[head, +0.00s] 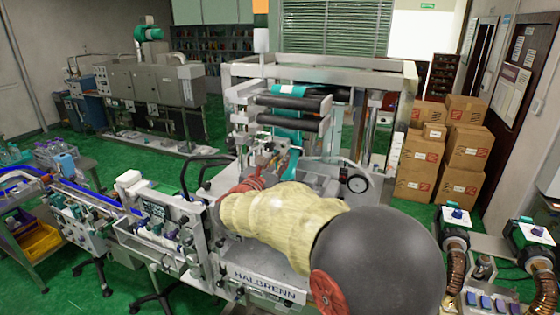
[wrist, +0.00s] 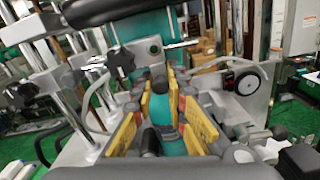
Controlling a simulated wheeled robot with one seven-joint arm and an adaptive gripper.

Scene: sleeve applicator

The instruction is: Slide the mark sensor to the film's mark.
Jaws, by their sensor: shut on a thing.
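In the wrist view my gripper (wrist: 160,85) reaches forward with its yellow-padded fingers closed on a small dark piece (wrist: 158,75), which appears to be part of the mark sensor. The piece sits just below a metal cross rod (wrist: 170,46) with a grey clamp block. The teal film (wrist: 140,30) runs down behind the rod, and teal also shows between my fingers. The film's mark cannot be made out. In the head view the film (head: 288,125) passes over dark rollers, and my own arm hides much of my gripper (head: 243,185).
A black star knob (wrist: 40,87) and upright posts stand left of my gripper in the wrist view. A round dial (wrist: 246,80) on a grey plate is to the right. A dark roller (wrist: 100,10) crosses above. Stacked cartons (head: 465,150) stand at the back right.

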